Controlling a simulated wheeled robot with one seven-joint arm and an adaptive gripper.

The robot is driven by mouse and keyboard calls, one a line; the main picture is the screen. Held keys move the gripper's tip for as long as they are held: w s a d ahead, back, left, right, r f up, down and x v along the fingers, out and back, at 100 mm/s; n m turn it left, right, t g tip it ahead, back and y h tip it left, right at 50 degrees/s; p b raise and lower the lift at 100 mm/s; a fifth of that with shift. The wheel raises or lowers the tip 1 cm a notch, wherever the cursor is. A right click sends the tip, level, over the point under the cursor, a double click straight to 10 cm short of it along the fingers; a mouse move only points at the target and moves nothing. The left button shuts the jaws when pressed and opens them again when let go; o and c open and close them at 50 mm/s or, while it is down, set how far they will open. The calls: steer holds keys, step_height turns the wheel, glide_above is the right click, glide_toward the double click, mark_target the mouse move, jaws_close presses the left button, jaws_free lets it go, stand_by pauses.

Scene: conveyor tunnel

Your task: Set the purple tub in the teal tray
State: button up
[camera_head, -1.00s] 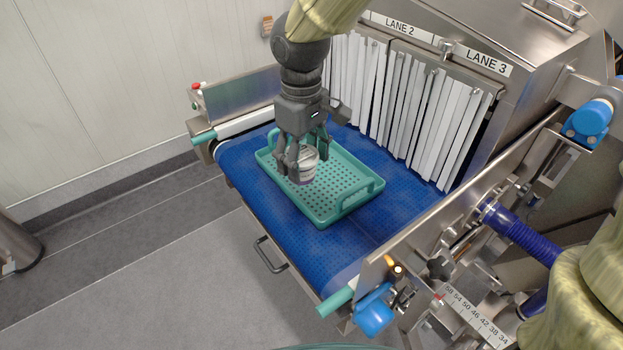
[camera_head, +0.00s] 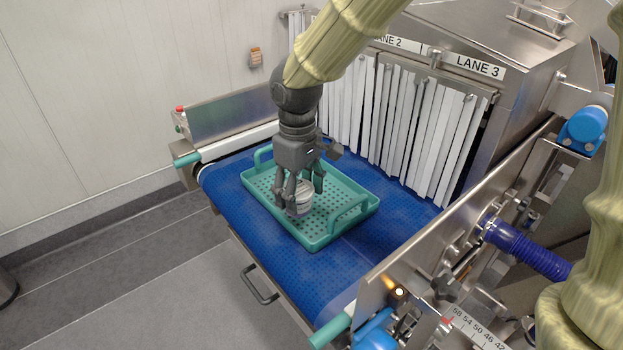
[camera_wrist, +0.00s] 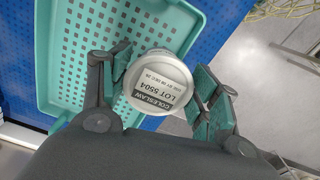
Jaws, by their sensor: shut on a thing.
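The tub (camera_head: 300,198) has a pale lid and a purplish lower body in the head view. In the wrist view its round lid (camera_wrist: 160,82) carries a label reading COLESLAW LOT 5504. My gripper (camera_head: 299,194) points down and is shut on the tub, with finger pads on opposite sides of it. The teal tray (camera_head: 350,222) is perforated, with a raised handle at each end, and lies on the blue belt. The tub appears upright over the near long side of the tray. Whether its base touches the tray floor is hidden.
The blue conveyor belt (camera_head: 325,275) is clear in front of the tray. White strip curtains (camera_head: 410,125) hang behind it under the LANE 3 sign (camera_head: 473,65). A metal side rail (camera_head: 400,265) with fittings stands at the right.

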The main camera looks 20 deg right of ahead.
steer(key=w+d+p, duration=0.1)
steer(key=w+d, duration=0.1)
steer(key=w, duration=0.1)
steer(key=w+d+p, duration=0.1)
steer(key=w+d, duration=0.1)
steer(key=w, duration=0.1)
steer(key=w+d+f+p, duration=0.1)
steer(key=w+d, duration=0.2)
steer(key=shift+w+d+f+p, duration=0.2)
steer(key=shift+f+p, duration=0.35)
steer(key=shift+f, duration=0.2)
steer(key=shift+w+d+f+p, duration=0.1)
steer(key=shift+w+f+p, duration=0.1)
steer(key=shift+f+p, duration=0.45)
steer(key=shift+f, duration=0.4)
steer(key=shift+f, duration=0.15)
steer(key=o, duration=1.4)
steer(key=shift+o, duration=0.2)
step_height(320, 180, up, 12)
steer(key=b, duration=0.3)
